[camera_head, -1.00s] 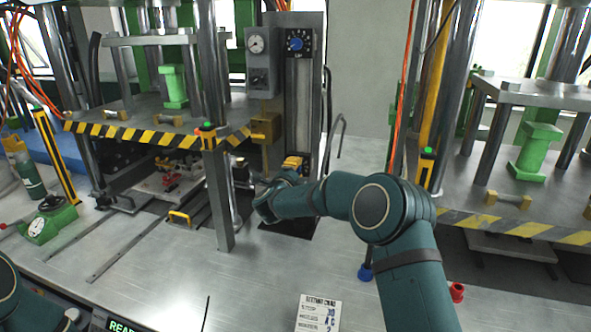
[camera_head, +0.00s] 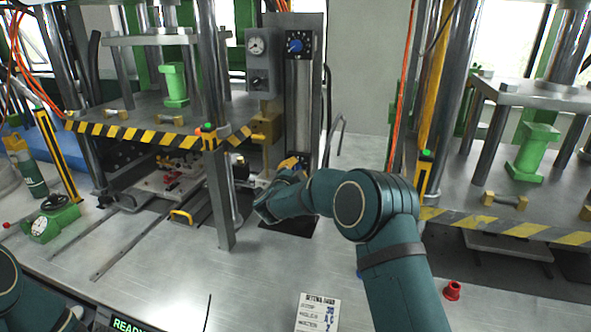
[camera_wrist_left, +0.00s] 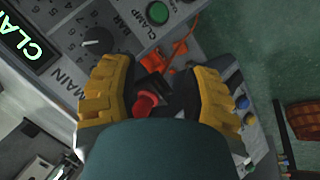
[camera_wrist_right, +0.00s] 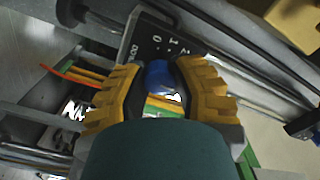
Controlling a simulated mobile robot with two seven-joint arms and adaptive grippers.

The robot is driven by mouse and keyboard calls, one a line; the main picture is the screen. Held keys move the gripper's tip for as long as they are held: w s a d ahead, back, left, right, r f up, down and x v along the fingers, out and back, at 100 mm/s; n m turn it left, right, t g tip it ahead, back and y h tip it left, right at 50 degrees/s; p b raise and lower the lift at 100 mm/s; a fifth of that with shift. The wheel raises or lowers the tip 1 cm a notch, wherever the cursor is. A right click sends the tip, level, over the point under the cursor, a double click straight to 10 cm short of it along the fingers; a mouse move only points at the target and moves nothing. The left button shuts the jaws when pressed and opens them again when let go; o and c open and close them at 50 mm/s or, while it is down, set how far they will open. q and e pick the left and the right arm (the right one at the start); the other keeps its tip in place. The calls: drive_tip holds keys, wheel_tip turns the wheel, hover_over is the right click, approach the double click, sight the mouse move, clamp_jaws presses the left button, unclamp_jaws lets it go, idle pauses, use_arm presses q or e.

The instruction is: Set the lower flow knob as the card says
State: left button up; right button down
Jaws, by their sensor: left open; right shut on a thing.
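The lower flow knob (camera_wrist_right: 160,76) is blue and sits between my right fingers in the right wrist view, in front of a dark dial plate (camera_wrist_right: 150,42) with white numbers. My right gripper (camera_wrist_right: 161,88) is shut on it. In the head view my right gripper (camera_head: 293,163) is low on the grey column, and its wrist hides the lower knob. The upper blue knob (camera_head: 296,45) is clear of it. The setting card (camera_head: 317,313) lies at the bottom; its small letters are hard to read. My left gripper (camera_wrist_left: 165,85) is open above a panel with a red control (camera_wrist_left: 145,103).
The left press with its striped edge (camera_head: 150,136) stands left of the column; another press (camera_head: 510,232) stands at the right. The bench in front of the column is mostly clear.

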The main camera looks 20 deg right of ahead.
idle(0.3)
drive_tip(key=c, duration=0.7)
unclamp_jaws()
drive_tip(key=shift+a, duration=0.1)
drive_tip(key=v, duration=1.2)
